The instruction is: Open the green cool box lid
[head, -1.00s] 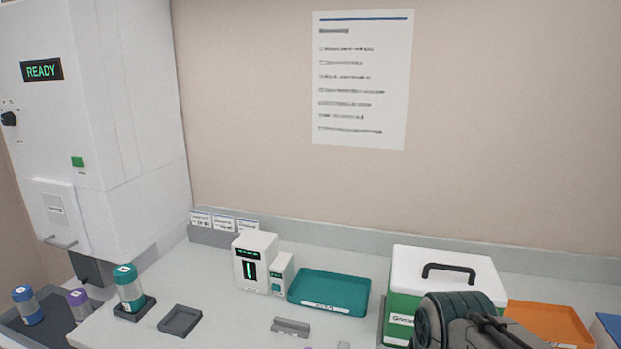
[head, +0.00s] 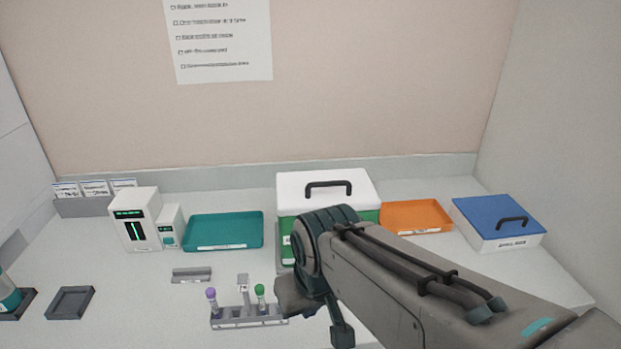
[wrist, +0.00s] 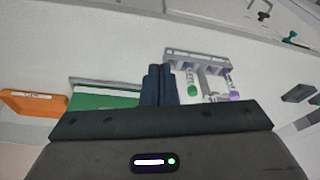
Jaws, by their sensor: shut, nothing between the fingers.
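The green cool box (head: 286,226) stands at the back middle of the bench in the head view. Its white lid (head: 361,186) lies on top, with a black handle (head: 328,186); the lid looks closed. My arm covers much of the box's front. In the wrist view the green side of the box (wrist: 104,101) shows to the left of my fingers. My gripper (wrist: 158,72) is shut and empty, with its fingers together, apart from the lid handle. In the head view the fingers are mostly hidden by my own arm.
A tube rack (head: 247,319) with purple- and green-capped tubes stands in front of the box. A teal tray (head: 224,232) lies to its left, an orange tray (head: 418,217) and a blue-lidded box (head: 497,219) to its right. Bare bench lies around the grey holder (head: 191,275).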

